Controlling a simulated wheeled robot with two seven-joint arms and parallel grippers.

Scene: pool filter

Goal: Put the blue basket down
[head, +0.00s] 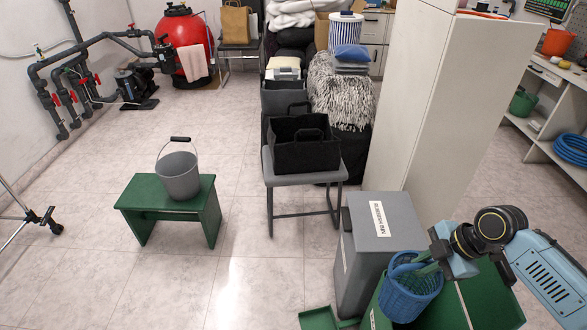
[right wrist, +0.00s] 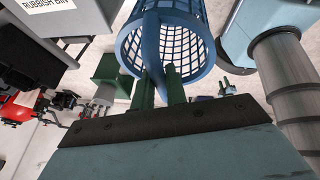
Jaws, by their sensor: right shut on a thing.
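The blue basket (head: 412,292) is a round lattice basket at the lower right of the head view. My right gripper (head: 428,268) reaches in from the right and is shut on it at its upper side. My left gripper is out of view.
A grey rubbish bin (head: 385,222) stands just left of the basket, beside a tall white cabinet (head: 440,100). A green stool (head: 135,192) holds a grey bucket (head: 177,178).

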